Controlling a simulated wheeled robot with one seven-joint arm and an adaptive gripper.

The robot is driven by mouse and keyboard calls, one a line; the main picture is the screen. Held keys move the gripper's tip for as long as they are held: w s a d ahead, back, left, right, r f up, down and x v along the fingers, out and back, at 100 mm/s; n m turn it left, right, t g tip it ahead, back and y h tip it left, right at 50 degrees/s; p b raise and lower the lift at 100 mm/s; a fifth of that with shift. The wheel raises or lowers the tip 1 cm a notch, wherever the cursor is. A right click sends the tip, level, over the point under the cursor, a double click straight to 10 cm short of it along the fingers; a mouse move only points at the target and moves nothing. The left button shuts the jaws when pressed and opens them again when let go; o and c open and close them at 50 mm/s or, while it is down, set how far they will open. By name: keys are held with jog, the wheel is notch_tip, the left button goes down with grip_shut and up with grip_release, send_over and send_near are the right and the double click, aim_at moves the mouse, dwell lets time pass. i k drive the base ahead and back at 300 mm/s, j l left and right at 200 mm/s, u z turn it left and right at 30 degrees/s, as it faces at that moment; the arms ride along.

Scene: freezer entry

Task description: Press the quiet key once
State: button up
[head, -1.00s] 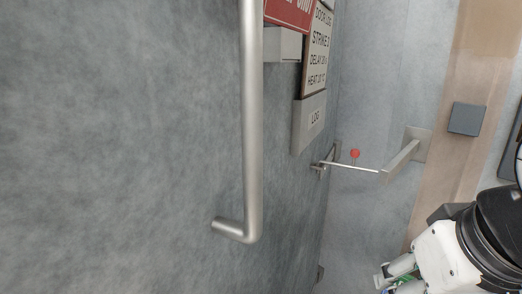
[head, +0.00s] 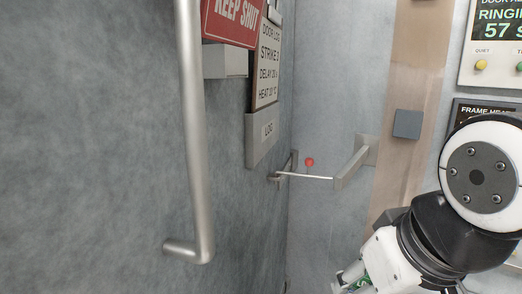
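The quiet key is a small round yellow button (head: 481,65) under the label "QUIET", on a pale door alarm panel (head: 474,38) at the upper right of the head view. The panel's dark display reads "RINGING" and "57 S", cut by the frame's right edge. My arm's white and black links fill the lower right, below the panel. The fingertips of my gripper are not visible, so its opening cannot be seen.
A large door with a vertical metal handle (head: 194,130) fills the left. A red "KEEP SHUT" sign (head: 233,20) and a log holder (head: 262,138) are on it. A dark frame heater panel (head: 485,112) sits behind my arm.

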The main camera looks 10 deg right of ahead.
aim_at(481, 64)
jog(key=z, duration=0.4)
jog(key=l+z, duration=0.15)
jog(key=z, duration=0.6)
jog(key=l+z, duration=0.1)
jog(key=z, duration=0.25)
